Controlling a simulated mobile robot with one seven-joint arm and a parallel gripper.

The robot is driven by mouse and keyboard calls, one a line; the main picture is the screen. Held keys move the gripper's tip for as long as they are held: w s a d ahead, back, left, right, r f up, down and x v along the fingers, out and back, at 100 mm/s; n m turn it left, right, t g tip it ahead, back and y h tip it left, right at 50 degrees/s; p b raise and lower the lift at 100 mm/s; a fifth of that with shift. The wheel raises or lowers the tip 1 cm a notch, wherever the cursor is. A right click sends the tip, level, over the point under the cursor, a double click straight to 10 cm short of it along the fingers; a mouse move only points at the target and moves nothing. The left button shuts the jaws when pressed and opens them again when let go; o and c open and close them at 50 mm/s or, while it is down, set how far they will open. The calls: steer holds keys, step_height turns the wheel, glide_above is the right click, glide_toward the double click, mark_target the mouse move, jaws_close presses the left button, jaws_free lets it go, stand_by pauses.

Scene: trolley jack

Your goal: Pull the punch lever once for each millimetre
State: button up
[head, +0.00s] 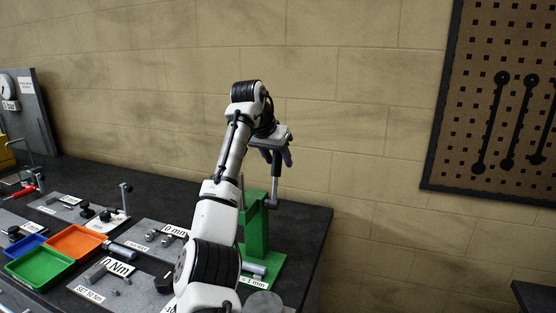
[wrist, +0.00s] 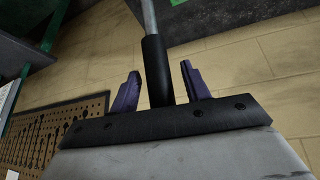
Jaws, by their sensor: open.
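A green punch press (head: 256,228) stands on the dark bench, partly hidden behind my arm. Its lever (head: 275,181) rises on the right side as a grey rod. The lever's black grip (wrist: 158,72) is upright between the two purple fingers of my gripper (wrist: 160,88) in the wrist view. A gap shows on each side of the grip, so the fingers are open around it and not clamped. In the head view my gripper (head: 279,157) is over the lever's top end. A "0 mm" label (head: 176,230) and a "-1 mm" label (head: 254,282) lie near the press.
An orange tray (head: 75,242) and a green tray (head: 40,267) sit at the left of the bench, with several small metal parts and label plates around them. A pegboard with wrenches (head: 505,110) hangs on the right wall. The space right of the press is clear.

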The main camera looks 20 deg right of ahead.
steer(key=b+v, duration=0.2)
steer(key=v, duration=1.1)
steer(key=shift+s, duration=0.1)
